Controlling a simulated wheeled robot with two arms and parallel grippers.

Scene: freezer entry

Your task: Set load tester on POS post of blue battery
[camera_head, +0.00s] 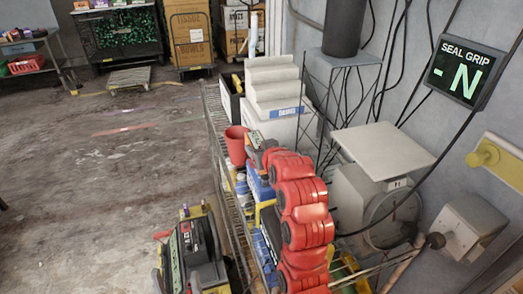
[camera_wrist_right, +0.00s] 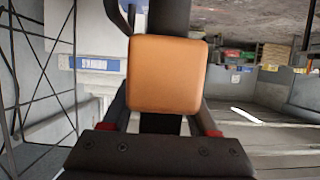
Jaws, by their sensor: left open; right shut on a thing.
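My right gripper (camera_wrist_right: 166,95) is shut on an orange block with rounded corners (camera_wrist_right: 166,72), which I take to be the load tester. The block fills the middle of the right wrist view and hides what lies behind it. In the head view my red right arm reaches over the wire shelf, and its links hide the gripper and the block. A blue box (camera_head: 260,186), likely the blue battery, sits on the shelf beside the arm, partly covered. I cannot make out its POS post. My left gripper is not in view.
A red cup (camera_head: 236,146) stands on the wire shelf (camera_head: 222,172) near the blue box. White stepped blocks (camera_head: 272,85) are behind. A scale (camera_head: 375,185) stands right of the arm. A black and yellow device (camera_head: 192,252) is at the lower left.

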